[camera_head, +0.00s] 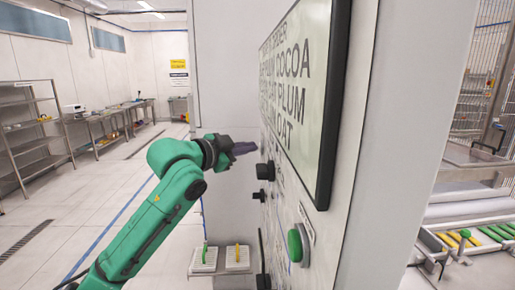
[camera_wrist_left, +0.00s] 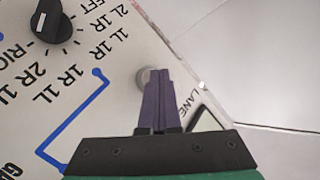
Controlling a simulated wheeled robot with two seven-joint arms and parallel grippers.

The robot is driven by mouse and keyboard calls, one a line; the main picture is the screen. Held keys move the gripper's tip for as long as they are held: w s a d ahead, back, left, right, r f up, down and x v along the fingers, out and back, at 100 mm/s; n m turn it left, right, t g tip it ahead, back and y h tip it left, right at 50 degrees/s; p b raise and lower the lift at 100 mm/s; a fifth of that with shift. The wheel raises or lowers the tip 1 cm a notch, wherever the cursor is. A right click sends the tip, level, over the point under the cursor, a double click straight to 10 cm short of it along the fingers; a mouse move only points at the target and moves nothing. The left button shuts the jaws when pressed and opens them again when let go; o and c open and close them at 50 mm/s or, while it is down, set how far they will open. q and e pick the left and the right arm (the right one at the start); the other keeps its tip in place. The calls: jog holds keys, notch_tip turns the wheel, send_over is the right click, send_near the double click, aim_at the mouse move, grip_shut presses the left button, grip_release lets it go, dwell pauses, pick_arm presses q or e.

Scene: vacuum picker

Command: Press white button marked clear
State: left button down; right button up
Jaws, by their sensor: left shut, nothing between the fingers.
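My left gripper (camera_head: 246,148) is shut and empty, at the control panel (camera_head: 335,226) beside the display. In the left wrist view the shut fingertips (camera_wrist_left: 160,74) lie over a small round pale button (camera_wrist_left: 143,77), covering its right part. I cannot tell whether they touch it. A label reading "LANE" shows beside the fingers; the rest of the label is hidden, and the word "clear" is not legible. In the head view the button cannot be made out. My right gripper is not in view.
A black rotary knob (camera_wrist_left: 47,20) is at the upper left of the wrist view. The panel also carries a large display (camera_head: 300,85), a dark knob (camera_head: 265,171) and a green button (camera_head: 298,245). Open floor lies at left, with a metal shelf (camera_head: 30,135).

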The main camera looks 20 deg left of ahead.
pick_arm(q)
jog(key=shift+s+a, duration=0.3)
jog(key=shift+a, duration=0.35)
jog(key=a, duration=0.1)
jog(key=s+a+b, duration=0.1)
jog(key=a, duration=0.1)
jog(key=s+a+b, duration=0.1)
jog(key=shift+s+a, duration=0.1)
jog(key=shift+a, duration=0.15)
dwell(0.6)
